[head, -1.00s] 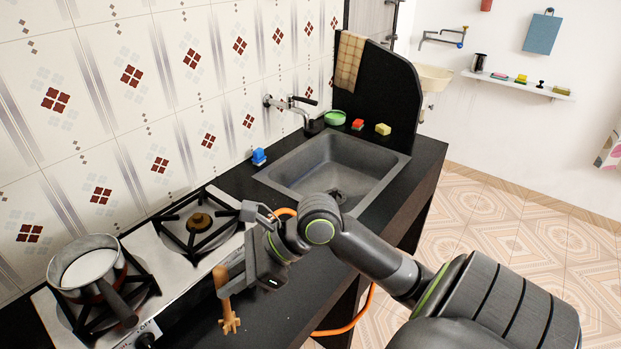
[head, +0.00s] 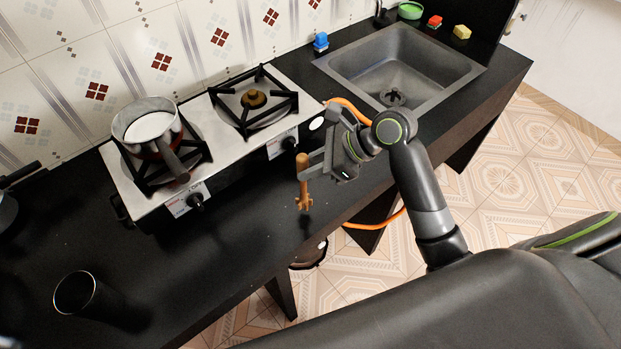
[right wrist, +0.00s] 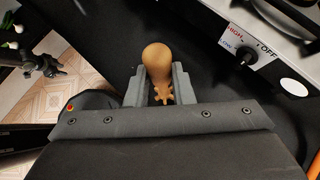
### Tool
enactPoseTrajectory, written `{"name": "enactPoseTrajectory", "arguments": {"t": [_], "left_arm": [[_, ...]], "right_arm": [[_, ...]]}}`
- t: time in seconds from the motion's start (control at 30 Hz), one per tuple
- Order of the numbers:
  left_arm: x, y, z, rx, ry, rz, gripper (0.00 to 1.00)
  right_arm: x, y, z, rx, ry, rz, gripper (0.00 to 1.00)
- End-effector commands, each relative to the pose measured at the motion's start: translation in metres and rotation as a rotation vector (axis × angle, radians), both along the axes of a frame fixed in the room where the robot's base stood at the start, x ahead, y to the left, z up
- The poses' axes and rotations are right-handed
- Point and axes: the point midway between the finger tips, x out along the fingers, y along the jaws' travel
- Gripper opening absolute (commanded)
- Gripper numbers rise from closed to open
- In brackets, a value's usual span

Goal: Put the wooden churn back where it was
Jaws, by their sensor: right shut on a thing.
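The wooden churn (head: 304,186) is a short light-brown stick with a star-shaped lower end. It hangs upright, head down, over the black counter near its front edge. My right gripper (head: 306,172) is shut on its handle. In the right wrist view the churn (right wrist: 157,62) sits between the two fingers of my right gripper (right wrist: 158,88), its rounded top towards the camera. Whether its lower end touches the counter I cannot tell.
The stove (head: 222,151) has a pot of white liquid (head: 147,122) on its left burner. A dark cup (head: 80,293) stands on the counter at lower left. A sink (head: 400,72) is at the right. An orange hose (head: 378,219) hangs below the edge.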

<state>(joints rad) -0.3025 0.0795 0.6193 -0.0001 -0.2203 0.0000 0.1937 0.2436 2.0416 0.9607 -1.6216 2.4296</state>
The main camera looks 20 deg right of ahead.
Motion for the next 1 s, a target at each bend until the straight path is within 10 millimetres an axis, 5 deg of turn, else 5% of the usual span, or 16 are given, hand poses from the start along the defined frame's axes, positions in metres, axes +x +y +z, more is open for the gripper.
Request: {"name": "enactPoseTrajectory", "arguments": {"t": [0.27,0.67,0.7,0.8,1.0], "left_arm": [[0.000,0.000,-0.002,0.000,0.000,0.000,0.36],[0.002,0.000,0.001,0.000,-0.002,0.000,0.36],[0.002,0.000,0.000,0.000,-0.003,0.000,0.36],[0.002,0.000,0.000,0.000,-0.003,0.000,0.36],[0.003,0.000,-0.001,0.000,-0.004,0.000,0.36]], "right_arm": [[-0.001,0.000,-0.036,0.001,0.004,-0.002,0.00],[0.000,0.000,-0.039,0.001,0.001,-0.001,0.00],[0.000,0.000,-0.040,0.000,0.001,-0.001,0.27],[0.000,0.000,-0.040,0.000,-0.001,-0.001,0.40],[0.000,0.000,-0.040,0.000,-0.001,-0.001,0.43]]}}
